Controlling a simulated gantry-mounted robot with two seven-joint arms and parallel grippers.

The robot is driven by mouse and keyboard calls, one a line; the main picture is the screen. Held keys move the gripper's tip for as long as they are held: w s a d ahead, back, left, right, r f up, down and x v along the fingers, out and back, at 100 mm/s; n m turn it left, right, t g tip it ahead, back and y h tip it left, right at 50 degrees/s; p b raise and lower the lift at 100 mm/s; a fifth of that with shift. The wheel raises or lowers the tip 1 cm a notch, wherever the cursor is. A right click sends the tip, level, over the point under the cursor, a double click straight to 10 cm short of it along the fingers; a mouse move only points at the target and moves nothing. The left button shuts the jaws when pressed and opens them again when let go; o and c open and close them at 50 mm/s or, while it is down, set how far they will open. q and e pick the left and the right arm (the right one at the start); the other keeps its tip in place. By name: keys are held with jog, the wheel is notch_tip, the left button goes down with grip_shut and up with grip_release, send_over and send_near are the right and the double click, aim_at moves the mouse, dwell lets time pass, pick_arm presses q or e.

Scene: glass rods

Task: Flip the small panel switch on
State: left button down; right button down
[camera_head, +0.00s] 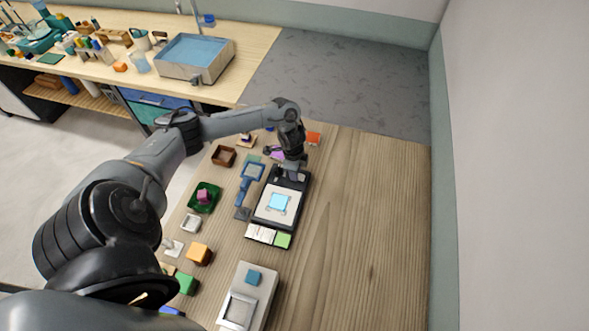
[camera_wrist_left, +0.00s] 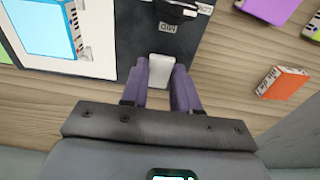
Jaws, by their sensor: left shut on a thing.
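My left gripper (camera_head: 291,168) is at the far end of a black-framed device (camera_head: 293,186) on the wooden table. In the left wrist view, its two purple fingers (camera_wrist_left: 160,88) are closed around a small pale block (camera_wrist_left: 160,66), which looks like the small panel switch. The block sits at the edge of the dark panel (camera_wrist_left: 137,40), just below a small label with unclear text. The frames do not show whether the switch is on or off. In the head view the gripper hides the switch. My right gripper is out of view.
A light-blue square (camera_head: 278,202) lies on the device's white plate. A blue magnifier-like tool (camera_head: 250,180) lies to its left. An orange block (camera_wrist_left: 283,82) and a purple piece (camera_wrist_left: 270,10) lie close to the gripper. The table's right side is clear.

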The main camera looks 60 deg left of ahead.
pick_arm(q)
jog(key=c, duration=0.8)
grip_release()
jog(key=shift+c, duration=0.2)
jog(key=shift+r, duration=0.1)
notch_tip(320, 180, up, 11)
jog(key=shift+s+a+f+p, duration=0.2)
jog(key=shift+s+a+p, duration=0.05)
jog(key=shift+s+p, duration=0.1)
